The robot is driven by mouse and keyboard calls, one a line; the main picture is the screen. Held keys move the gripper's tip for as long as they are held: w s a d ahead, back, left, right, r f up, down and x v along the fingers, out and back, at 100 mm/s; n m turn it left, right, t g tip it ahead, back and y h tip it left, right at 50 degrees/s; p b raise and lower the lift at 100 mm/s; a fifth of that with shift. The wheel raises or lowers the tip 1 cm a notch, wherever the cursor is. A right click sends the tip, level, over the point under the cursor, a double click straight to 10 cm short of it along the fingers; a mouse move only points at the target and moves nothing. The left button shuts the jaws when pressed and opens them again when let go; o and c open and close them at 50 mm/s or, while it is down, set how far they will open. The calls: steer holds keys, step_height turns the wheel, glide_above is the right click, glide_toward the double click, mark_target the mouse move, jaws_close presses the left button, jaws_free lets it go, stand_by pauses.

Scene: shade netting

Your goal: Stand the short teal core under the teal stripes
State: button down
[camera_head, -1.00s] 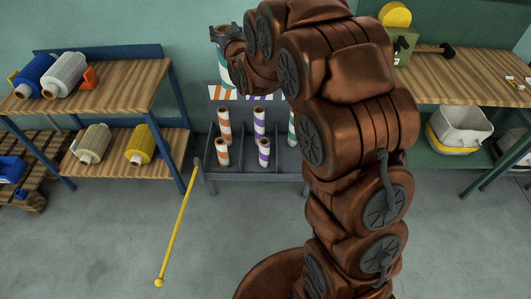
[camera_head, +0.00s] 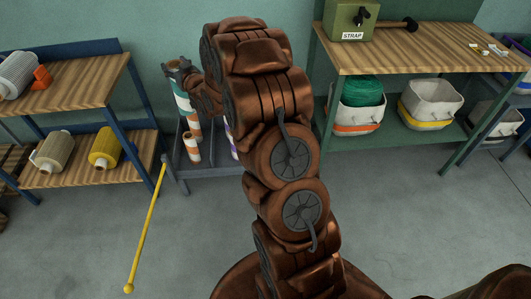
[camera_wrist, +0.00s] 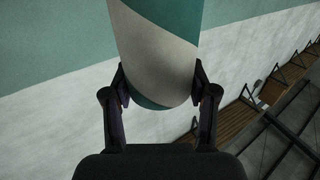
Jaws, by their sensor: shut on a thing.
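My gripper (camera_wrist: 158,88) is shut on a teal-and-white striped core (camera_wrist: 155,45), with one finger on each side of it. In the head view the core (camera_head: 180,94) hangs upright above the left part of the grey rack (camera_head: 207,171), and my gripper (camera_head: 181,70) is at its upper end. In the rack stand a tall orange-striped core (camera_head: 194,127) and a short orange-striped core (camera_head: 192,152). A sliver of a purple-striped core (camera_head: 233,149) shows beside my arm. The teal stripes and the rack's right part are hidden behind my arm.
A wooden shelf unit (camera_head: 70,91) with spools stands left, and a workbench (camera_head: 440,58) with bins below stands right. A yellow rod (camera_head: 146,228) slopes down to the floor left of the rack. The floor between rod and right bench is largely open, apart from my body.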

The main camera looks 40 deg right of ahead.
steer(key=s+d+f+h+b, duration=0.1)
steer(key=s+d+f+b, duration=0.1)
steer(key=d+f+b, duration=0.35)
steer(key=s+d+f+m+b, duration=0.1)
steer(key=s+d+f+b, duration=0.1)
steer(key=d+f, duration=0.55)
steer(key=s+d+f+h+b, duration=0.1)
steer(key=s+d+f+b, duration=0.25)
steer(key=f, duration=0.55)
steer(key=s+d+f+m+h+b, duration=0.1)
steer(key=s+d+f+b, duration=0.55)
steer(key=f, duration=0.45)
steer(key=s+d+f+b, duration=0.5)
steer(key=s+d+f, duration=0.15)
steer(key=f, duration=0.45)
steer(key=w+d+f+b, duration=0.2)
steer(key=w+d+b, duration=0.1)
steer(key=w, duration=0.4)
steer(key=w+d+f+b, duration=0.3)
steer(key=w, duration=0.3)
steer(key=shift+w+g, duration=0.3)
steer(key=shift+w, duration=0.05)
steer(key=shift+c, duration=1.6)
jaws_free()
steer(key=shift+f, duration=0.1)
steer(key=shift+b, duration=0.3)
